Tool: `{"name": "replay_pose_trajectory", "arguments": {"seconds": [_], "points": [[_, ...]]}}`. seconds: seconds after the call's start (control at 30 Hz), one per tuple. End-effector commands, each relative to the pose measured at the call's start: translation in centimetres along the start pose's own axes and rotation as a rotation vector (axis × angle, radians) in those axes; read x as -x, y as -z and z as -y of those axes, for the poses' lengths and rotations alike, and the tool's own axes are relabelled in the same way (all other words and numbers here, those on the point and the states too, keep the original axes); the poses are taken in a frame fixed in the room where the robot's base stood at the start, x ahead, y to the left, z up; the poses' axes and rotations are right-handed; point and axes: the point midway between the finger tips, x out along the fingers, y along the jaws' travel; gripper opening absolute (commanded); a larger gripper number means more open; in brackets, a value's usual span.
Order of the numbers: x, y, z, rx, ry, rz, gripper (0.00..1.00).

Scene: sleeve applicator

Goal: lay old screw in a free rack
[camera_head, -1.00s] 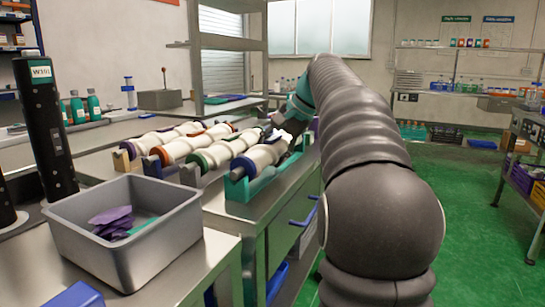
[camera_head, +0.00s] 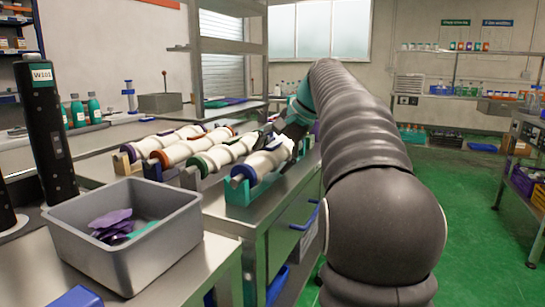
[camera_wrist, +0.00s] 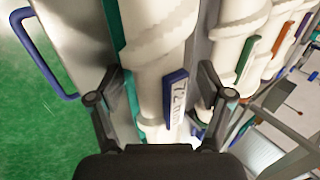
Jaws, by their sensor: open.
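A cream screw with a blue collar (camera_head: 262,164) lies along the teal rack (camera_head: 238,192), the nearest and rightmost in the row. In the wrist view this screw (camera_wrist: 158,50) runs up the middle, with a blue tag (camera_wrist: 176,97) reading "72 mm". My gripper (camera_wrist: 158,78) is open, one finger on each side of the screw, with gaps visible. In the head view my gripper (camera_head: 287,128) is over the screw's far end, partly hidden by my arm. Further cream screws lie to the left: one with a green collar (camera_head: 222,156), one with an orange collar (camera_head: 190,149).
A grey bin (camera_head: 125,245) with purple and teal pieces stands front left, beside a black column marked W101 (camera_head: 45,130). A blue drawer handle (camera_head: 307,215) sticks out of the bench's right side. Green floor (camera_head: 470,220) is open on the right.

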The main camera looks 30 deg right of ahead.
Motion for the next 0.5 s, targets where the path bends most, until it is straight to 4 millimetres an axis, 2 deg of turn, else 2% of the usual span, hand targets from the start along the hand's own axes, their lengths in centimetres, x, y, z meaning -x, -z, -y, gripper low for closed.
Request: {"name": "replay_pose_trajectory", "arguments": {"seconds": [0.5], "points": [[9.4, 0.1, 0.1, -0.001, 0.000, -0.002, 0.79]]}}
